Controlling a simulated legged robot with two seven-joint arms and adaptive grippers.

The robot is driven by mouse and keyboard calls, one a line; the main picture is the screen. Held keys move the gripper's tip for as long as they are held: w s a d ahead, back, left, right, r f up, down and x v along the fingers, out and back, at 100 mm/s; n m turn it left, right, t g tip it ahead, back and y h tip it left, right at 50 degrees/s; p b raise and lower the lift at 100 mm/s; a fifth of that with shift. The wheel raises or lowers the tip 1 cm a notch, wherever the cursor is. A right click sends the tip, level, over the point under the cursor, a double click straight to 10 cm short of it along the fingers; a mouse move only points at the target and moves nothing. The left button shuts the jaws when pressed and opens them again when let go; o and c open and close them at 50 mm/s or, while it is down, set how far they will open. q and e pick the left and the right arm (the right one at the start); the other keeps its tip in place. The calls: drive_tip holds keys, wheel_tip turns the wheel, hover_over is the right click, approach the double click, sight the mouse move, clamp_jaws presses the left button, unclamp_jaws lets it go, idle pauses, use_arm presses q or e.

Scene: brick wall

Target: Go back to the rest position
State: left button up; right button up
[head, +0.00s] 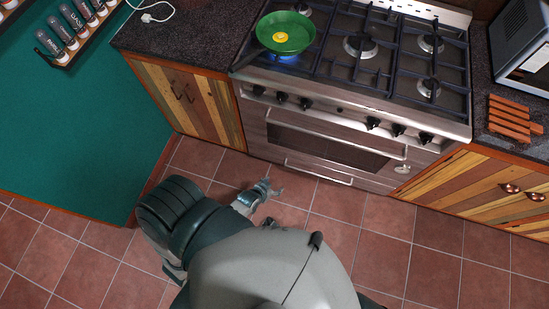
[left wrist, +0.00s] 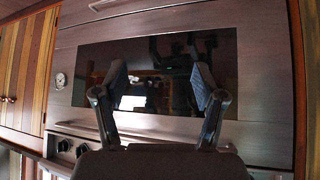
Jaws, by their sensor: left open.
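My left gripper (head: 261,193) hangs low in front of the stove, close to my body, in the head view. In the left wrist view its two fingers (left wrist: 160,82) are spread apart with nothing between them, facing the dark oven window (left wrist: 140,60). My right gripper is not seen in either view. My own grey torso fills the bottom middle of the head view and hides the floor under it.
The stove (head: 345,112) carries a green pan (head: 300,39) with an egg (head: 280,37) over a lit blue flame. Wooden cabinets (head: 190,98) flank it. A wooden trivet (head: 512,118) and a microwave (head: 525,50) are at right. Tiled floor (head: 400,245) is clear.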

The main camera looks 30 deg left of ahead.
use_arm(q)
drive_tip(key=shift+a, duration=0.2)
drive_tip(key=shift+d, duration=0.15)
drive_tip(key=s+f+m+g, duration=0.1)
drive_tip(key=s+f+g, duration=0.6)
drive_tip(key=s+f, duration=0.7)
drive_tip(key=s, duration=0.4)
drive_tip(key=shift+y, duration=0.3)
drive_tip(key=shift+r, duration=0.1)
